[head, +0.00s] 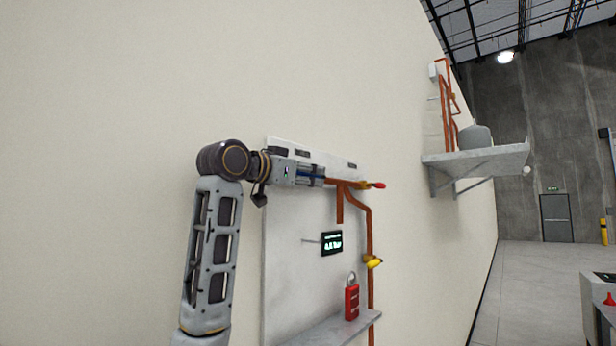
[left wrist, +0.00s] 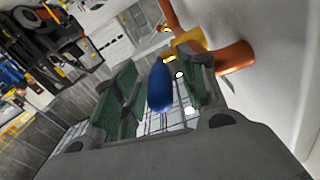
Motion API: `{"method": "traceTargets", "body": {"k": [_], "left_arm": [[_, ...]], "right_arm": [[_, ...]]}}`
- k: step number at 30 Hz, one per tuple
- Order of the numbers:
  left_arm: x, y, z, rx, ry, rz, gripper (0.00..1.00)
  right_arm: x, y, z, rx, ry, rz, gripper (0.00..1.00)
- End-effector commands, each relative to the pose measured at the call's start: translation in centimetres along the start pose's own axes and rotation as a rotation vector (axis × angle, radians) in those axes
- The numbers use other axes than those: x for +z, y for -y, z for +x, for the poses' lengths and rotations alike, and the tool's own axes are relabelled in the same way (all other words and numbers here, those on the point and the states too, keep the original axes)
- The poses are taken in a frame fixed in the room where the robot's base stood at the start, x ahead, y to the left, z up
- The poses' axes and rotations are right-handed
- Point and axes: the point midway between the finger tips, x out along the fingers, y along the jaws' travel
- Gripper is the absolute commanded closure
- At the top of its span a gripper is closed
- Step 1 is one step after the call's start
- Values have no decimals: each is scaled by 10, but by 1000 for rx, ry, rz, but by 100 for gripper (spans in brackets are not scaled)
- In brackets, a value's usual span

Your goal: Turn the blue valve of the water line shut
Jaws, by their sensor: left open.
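In the left wrist view the blue valve handle (left wrist: 160,87) stands between the two green-padded fingers of my left gripper (left wrist: 158,95). The handle is nearer the right finger; I cannot tell whether it touches it. The fingers are apart. A brass valve body (left wrist: 188,42) and copper tube (left wrist: 235,58) show just behind. In the head view my left gripper (head: 314,177) is at the top of the wall panel, at the left end of the copper tube (head: 338,183). The blue handle is barely visible there. My right gripper is not in view.
On the same tubing are a red-handled valve (head: 378,185) and a yellow-handled valve (head: 374,263). A pressure display (head: 332,243) sits below. A red lock-shaped item (head: 352,300) stands on the shelf (head: 335,331). A higher wall shelf (head: 476,161) projects at the right.

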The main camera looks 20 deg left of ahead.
Motion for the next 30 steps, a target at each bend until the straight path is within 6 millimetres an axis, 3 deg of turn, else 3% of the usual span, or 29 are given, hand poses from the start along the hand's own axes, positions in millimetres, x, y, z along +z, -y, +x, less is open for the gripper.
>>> {"method": "traceTargets", "body": {"k": [1,11,30], "left_arm": [[0,0,0,0,0,0,58],[0,0,0,0,0,0,100],[4,-1,0,-7,-31,0,100]], "right_arm": [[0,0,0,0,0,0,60],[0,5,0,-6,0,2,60],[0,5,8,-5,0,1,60]]}}
